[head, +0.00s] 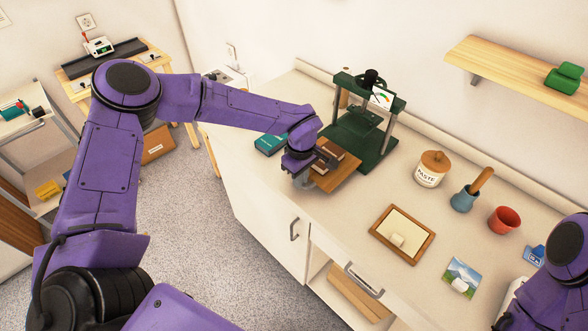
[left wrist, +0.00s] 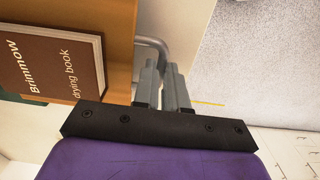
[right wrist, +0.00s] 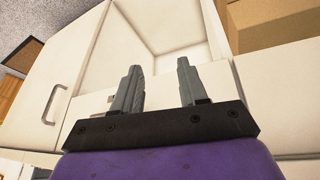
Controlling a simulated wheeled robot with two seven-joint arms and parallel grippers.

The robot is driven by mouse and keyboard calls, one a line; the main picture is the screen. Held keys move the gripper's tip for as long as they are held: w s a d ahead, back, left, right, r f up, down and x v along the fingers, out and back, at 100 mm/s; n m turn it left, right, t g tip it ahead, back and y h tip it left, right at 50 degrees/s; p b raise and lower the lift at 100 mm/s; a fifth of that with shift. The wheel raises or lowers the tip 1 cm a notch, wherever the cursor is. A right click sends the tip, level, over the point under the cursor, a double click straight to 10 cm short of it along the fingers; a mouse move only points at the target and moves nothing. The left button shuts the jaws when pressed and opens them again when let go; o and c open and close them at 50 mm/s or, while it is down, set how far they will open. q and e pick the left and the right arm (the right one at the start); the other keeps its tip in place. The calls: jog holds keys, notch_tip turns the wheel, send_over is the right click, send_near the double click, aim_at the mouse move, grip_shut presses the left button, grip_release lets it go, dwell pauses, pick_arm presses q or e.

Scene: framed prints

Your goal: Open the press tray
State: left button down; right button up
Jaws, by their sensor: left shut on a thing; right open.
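The green press (head: 365,135) stands on the counter against the wall. Its wooden tray (head: 347,181) sticks out from the press toward the counter's front edge, and a brown book labelled "Brimmow drying book" (left wrist: 62,68) lies on it. My left gripper (head: 303,180) is at the tray's front; in the left wrist view its fingers (left wrist: 160,85) are shut on the grey metal tray handle (left wrist: 154,44). My left wrist hides part of the tray in the head view. My right gripper (right wrist: 158,75) is open and empty, in front of the cabinet.
On the counter right of the press stand a paste jar (head: 432,170), a blue pot (head: 464,199), a red cup (head: 504,220), a wooden frame (head: 376,234) and a small print (head: 463,271). A teal book (head: 269,145) lies left of the press. A shelf (head: 500,66) hangs above.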

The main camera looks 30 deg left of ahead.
pick_arm(q)
jog(key=shift+s, duration=0.1)
dwell(0.3)
jog(key=c, duration=1.2)
grip_release()
jog(key=shift+a, duration=0.1)
notch_tip(320, 180, up, 11)
jog(key=shift+f+b, duration=0.2)
jog(key=shift+b, duration=0.8)
